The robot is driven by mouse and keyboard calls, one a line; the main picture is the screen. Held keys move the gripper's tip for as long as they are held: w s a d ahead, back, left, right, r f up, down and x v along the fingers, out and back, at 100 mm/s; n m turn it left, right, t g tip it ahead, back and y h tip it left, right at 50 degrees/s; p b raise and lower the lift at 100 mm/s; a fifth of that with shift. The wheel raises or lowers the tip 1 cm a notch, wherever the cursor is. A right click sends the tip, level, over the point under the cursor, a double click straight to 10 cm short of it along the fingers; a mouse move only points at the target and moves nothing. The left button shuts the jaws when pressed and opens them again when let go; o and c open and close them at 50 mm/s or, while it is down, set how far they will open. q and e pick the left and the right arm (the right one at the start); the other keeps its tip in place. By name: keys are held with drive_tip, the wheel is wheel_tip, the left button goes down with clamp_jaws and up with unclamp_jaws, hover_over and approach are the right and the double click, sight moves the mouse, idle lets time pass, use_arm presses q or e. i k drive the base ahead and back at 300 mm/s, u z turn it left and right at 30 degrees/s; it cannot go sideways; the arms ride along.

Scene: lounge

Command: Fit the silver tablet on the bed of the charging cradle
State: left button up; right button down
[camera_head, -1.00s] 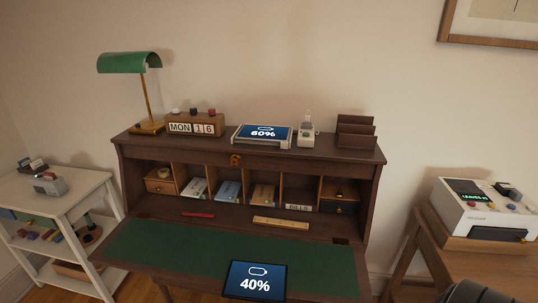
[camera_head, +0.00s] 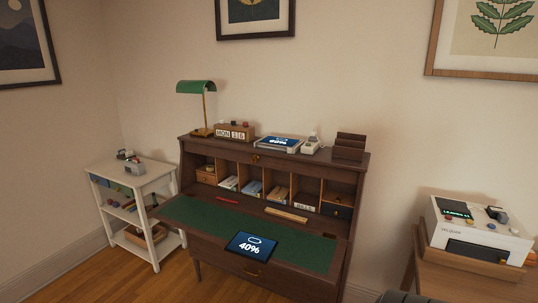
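On top of the wooden desk (camera_head: 355,172) lies a tablet (camera_head: 280,142) with a lit blue screen and a percentage that is hard to read. A pale silver frame (camera_head: 262,146) shows around it; I cannot tell whether this is the tablet's own edge or the charging cradle. A second tablet (camera_head: 250,245), dark-edged and reading 40%, lies at the front edge of the green writing surface. A small pale device (camera_head: 311,146) stands right of the upper tablet.
A green lamp (camera_head: 196,88), a MON 16 calendar block (camera_head: 235,132) and a dark letter rack (camera_head: 350,147) also stand on the desk top. A red item and a ruler (camera_head: 286,215) lie on the lower surface. A white shelf stands left, a printer-like machine (camera_head: 475,233) right.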

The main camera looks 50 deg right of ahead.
sight(273, 141)
drive_tip(key=u, duration=0.1)
drive_tip(key=i, duration=2.65)
drive_tip(key=z, duration=0.55)
